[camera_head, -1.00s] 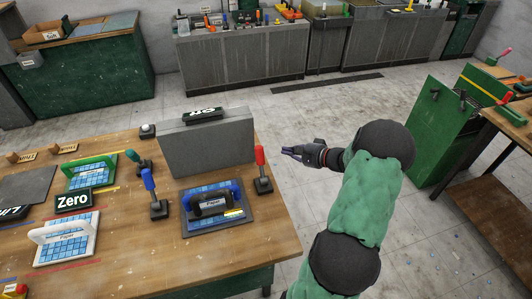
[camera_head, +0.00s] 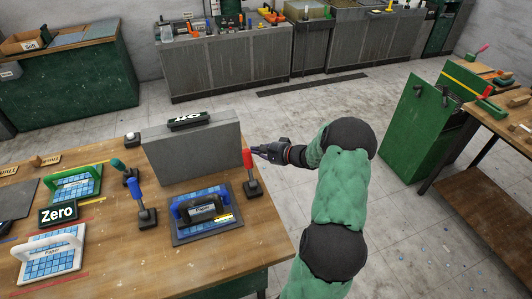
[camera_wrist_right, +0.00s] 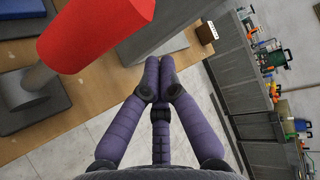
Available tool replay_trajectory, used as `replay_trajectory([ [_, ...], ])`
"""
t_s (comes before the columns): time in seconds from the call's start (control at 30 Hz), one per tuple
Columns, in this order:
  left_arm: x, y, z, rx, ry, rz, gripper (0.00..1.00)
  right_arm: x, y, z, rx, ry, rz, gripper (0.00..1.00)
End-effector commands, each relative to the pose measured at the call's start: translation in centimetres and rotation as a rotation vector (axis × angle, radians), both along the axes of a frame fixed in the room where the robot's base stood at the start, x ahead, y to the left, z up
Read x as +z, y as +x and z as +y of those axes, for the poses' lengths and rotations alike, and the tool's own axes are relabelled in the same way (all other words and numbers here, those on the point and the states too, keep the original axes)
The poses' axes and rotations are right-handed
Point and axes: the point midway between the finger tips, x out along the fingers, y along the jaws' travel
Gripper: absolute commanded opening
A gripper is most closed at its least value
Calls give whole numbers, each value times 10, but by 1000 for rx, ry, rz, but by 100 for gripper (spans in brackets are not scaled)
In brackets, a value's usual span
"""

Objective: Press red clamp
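The red clamp (camera_head: 249,170) stands upright on its dark base at the right edge of the wooden table. Its red handle (camera_wrist_right: 95,32) fills the upper left of the right wrist view, with the dark base (camera_wrist_right: 30,98) below it. My right gripper (camera_head: 256,149) is just right of the handle's top, pointing left. In the wrist view its purple fingertips (camera_wrist_right: 160,72) meet with nothing between them, and the handle is off to the left of them. The handle and fingers look apart there. My left gripper is not in view.
A blue-tiled board (camera_head: 207,213) with a dark-handled tool lies left of the red clamp. A blue clamp (camera_head: 139,203) and a green clamp (camera_head: 129,172) stand farther left. A grey upright block (camera_head: 193,152) stands behind.

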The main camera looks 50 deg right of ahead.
Motion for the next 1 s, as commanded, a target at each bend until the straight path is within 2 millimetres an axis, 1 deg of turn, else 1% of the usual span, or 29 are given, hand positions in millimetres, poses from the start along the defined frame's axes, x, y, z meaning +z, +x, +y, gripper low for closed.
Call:
replay_trajectory([
  [0.03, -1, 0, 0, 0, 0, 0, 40, -4, 8, 3, 4, 0, 0, 0],
  [0.07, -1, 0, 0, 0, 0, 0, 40, -5, 12, 3, 3, 0, 0, 0],
  [0.2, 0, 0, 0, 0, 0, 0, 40, 4, 0, 13, -1, 0, 0, 0],
  [0.4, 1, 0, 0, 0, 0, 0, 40, 11, -11, 25, 0, 0, 0, 0],
  [0.57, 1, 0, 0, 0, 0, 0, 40, 13, -14, 29, 0, 0, 0, 0],
  [0.87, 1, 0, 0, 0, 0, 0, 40, 13, -14, 29, 0, 0, 0, 0],
  [1.0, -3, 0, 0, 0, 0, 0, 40, 12, -17, 29, -1, -4, -5, 0],
])
